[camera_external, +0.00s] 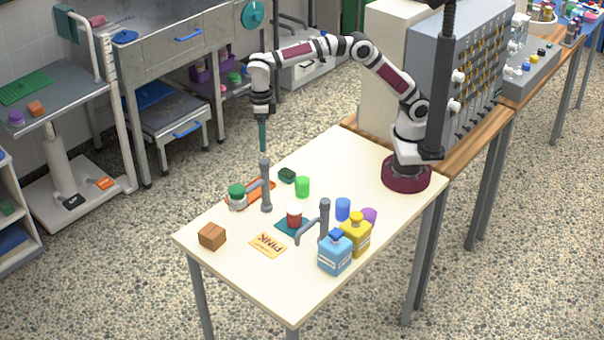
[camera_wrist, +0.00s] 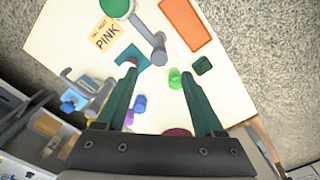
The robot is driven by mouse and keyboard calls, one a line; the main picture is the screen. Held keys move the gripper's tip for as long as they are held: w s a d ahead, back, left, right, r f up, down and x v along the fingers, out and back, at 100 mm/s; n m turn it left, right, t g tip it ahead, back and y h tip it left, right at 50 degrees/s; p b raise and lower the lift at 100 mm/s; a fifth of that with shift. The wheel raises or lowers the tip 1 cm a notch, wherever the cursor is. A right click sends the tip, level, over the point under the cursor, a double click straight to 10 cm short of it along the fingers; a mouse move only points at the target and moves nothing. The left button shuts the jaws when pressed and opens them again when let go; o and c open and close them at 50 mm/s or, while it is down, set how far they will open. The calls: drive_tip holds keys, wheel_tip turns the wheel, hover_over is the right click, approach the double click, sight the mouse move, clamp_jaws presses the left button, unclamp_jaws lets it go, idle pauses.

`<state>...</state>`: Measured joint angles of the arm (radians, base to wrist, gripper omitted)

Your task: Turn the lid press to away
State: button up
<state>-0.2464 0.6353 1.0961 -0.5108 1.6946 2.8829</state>
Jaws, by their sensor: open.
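Two grey posts with side arms stand on the table, and no label shows which is the lid press. One post (camera_external: 266,190) has an arm reaching left toward a green-lidded jar (camera_external: 237,198); this post also shows in the wrist view (camera_wrist: 158,56), its arm running up-left toward the jar (camera_wrist: 115,6). The other post (camera_external: 324,220) has a bent arm pointing left and down, behind the blue bottle.
The cream table (camera_external: 335,160) also holds an orange tray (camera_external: 262,190), a dark green block (camera_external: 287,176), a green cup (camera_external: 302,187), a red-and-white jar (camera_external: 294,215), blue and yellow bottles (camera_external: 356,235), a brown box (camera_external: 212,236) and a PINK card (camera_external: 268,245).

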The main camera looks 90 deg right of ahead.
wheel_tip(320, 180, up, 8)
drive_tip(key=shift+f, duration=0.25)
drive_tip(key=s+d+r+n, duration=0.1)
drive_tip(key=s+d+n, duration=0.5)
drive_tip(key=s+n, duration=0.8)
drive_tip(key=s+d+f+n+y, duration=0.1)
drive_tip(key=s+f+n, duration=0.4)
drive_tip(key=s+n, duration=0.3)
drive_tip(key=s+d+f+n, duration=0.1)
drive_tip(key=s+f+n, duration=0.5)
drive_tip(key=s, duration=0.6)
drive_tip(key=n, duration=0.2)
drive_tip(key=shift+d+n+y, duration=0.25)
drive_tip(key=shift+n+y, duration=0.05)
drive_tip(key=shift+y, duration=0.1)
